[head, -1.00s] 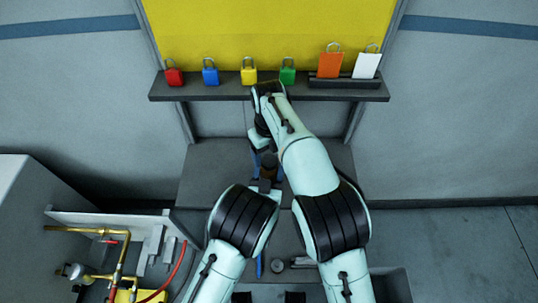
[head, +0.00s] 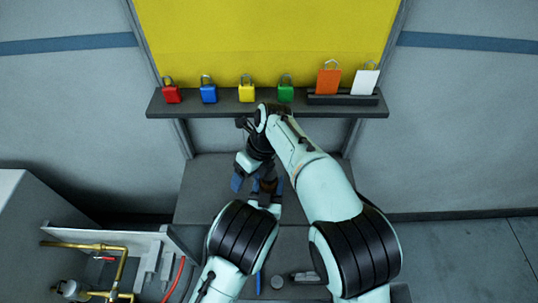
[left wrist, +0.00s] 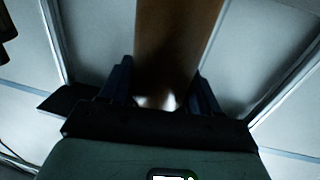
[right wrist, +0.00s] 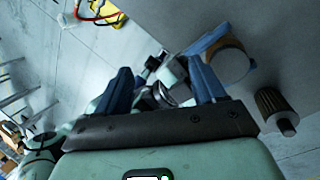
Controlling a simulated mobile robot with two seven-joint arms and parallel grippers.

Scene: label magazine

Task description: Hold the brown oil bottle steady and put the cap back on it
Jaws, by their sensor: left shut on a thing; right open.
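My left gripper (left wrist: 160,85) is shut on the brown oil bottle (left wrist: 174,42), which stands up between its two blue fingers. In the head view the bottle (head: 268,187) shows small and dark below the right wrist. My right gripper (right wrist: 160,85) is open and empty, left of the bottle in the head view.
The grey bench (head: 205,190) is mostly clear left of the grippers. A shelf (head: 225,106) with several coloured padlocks stands behind my right arm. Brass pipes (head: 80,246) stand at the left.

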